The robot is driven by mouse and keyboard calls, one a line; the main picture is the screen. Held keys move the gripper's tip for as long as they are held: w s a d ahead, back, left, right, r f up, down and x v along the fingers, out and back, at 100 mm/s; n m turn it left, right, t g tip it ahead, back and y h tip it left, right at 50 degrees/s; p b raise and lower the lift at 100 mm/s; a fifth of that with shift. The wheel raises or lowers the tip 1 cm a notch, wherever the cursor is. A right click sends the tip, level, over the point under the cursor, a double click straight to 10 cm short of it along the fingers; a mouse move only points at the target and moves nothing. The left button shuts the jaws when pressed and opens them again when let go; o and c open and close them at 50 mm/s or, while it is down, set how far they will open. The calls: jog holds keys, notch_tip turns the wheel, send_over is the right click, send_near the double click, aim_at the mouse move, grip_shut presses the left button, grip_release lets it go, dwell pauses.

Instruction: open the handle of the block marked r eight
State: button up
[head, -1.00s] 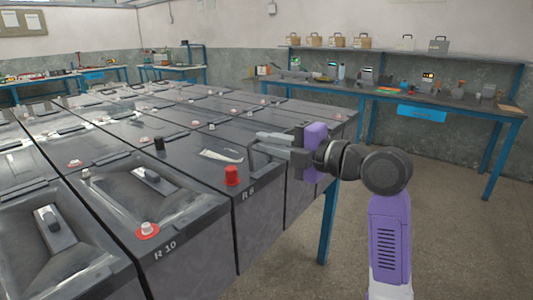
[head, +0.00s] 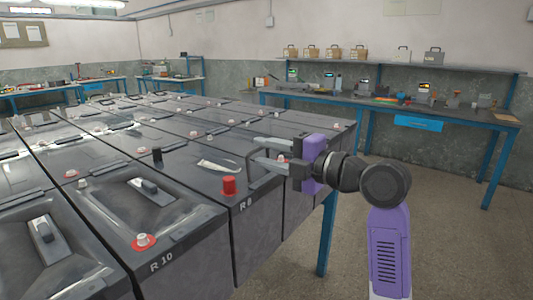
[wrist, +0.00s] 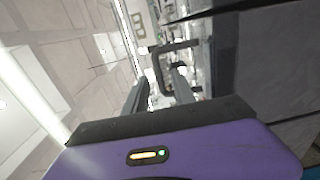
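The block marked R 8 (head: 258,226) is a dark grey battery in the near row, its label just below the red cap (head: 229,186). Its handle (head: 250,178) is a dark angular loop at the block's upper right edge. My gripper (head: 257,151) is open beside the block, fingers pointing left and partly overlapping the handle in the head view. In the wrist view the handle (wrist: 157,72) shows just past my fingertips (wrist: 160,74), one bar appearing between the fingers. I cannot tell whether they touch it. No grip on it shows.
The block marked R 10 (head: 180,254) stands left of R 8, with a white cap on a red ring (head: 144,241). More batteries fill the table behind. A blue-legged workbench (head: 445,113) stands along the back wall. The floor (head: 450,235) at right is clear.

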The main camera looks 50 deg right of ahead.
aim_at(255, 149)
jog(key=s, duration=0.7)
jog(key=shift+s+d, duration=0.15)
jog(key=shift+s, duration=0.2)
jog(key=shift+r, duration=0.2)
jog(key=w+m+h+p, duration=0.1)
jog(key=w+h+p, duration=0.1)
jog(key=p, duration=0.4)
jog(key=w+a+m+h+p, duration=0.1)
jog(key=w+m+h+p, duration=0.1)
jog(key=p, duration=0.5)
jog(key=w+a+m+g+h+p, duration=0.1)
jog(key=w+h+p, duration=0.1)
jog(key=p, duration=0.5)
jog(key=shift+h, duration=0.3)
jog(key=shift+p+x, duration=0.7)
jog(key=shift+x, duration=3.25)
jog(key=shift+f, duration=0.2)
